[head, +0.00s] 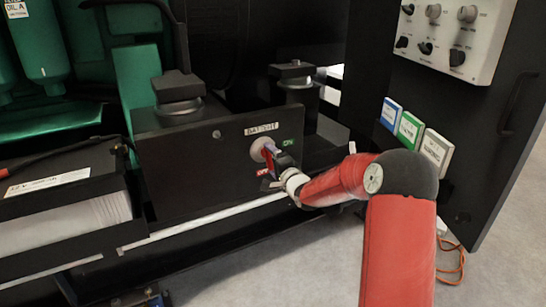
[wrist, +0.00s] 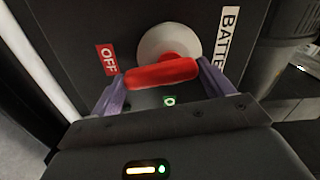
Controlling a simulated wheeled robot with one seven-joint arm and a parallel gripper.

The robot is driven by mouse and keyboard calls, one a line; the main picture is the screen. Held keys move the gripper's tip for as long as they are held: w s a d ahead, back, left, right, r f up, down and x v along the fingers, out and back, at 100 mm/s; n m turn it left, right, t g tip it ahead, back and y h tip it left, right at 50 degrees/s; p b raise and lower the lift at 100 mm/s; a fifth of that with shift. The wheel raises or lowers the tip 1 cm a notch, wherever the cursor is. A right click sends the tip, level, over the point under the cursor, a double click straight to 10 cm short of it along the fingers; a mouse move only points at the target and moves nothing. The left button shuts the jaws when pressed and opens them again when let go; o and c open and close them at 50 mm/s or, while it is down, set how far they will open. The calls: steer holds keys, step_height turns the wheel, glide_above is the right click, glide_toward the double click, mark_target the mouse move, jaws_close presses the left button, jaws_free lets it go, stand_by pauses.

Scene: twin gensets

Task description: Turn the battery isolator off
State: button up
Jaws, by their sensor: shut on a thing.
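The battery isolator is a red bar handle (wrist: 162,73) on a round pale base (wrist: 168,42), set in a black panel (head: 190,165). In the wrist view my gripper (wrist: 162,82) has its purple fingers at the two ends of the bar, shut on it. The bar lies roughly along the line from the red OFF label (wrist: 107,60) to the BATTERY label (wrist: 228,28), one end towards OFF. The green ON label (wrist: 169,101) is partly hidden below the bar. In the head view my gripper (head: 270,156) covers most of the handle, and the ON label (head: 288,142) is right of it.
A black battery (head: 65,195) stands at the left. Round mounts (head: 178,88) sit above the panel. A black cabinet side with a knob panel (head: 455,35) and coloured plates (head: 410,128) stands at the right. An orange cable (head: 455,262) lies on open grey floor.

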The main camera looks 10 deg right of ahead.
steer(key=shift+m+p, duration=0.35)
steer(key=shift+m, duration=0.55)
steer(key=shift+a+f, duration=0.1)
steer(key=o, duration=0.9)
steer(key=shift+o, duration=0.2)
steer(key=shift+s, duration=0.1)
steer(key=v, duration=0.7)
steer(key=shift+s+b, duration=0.3)
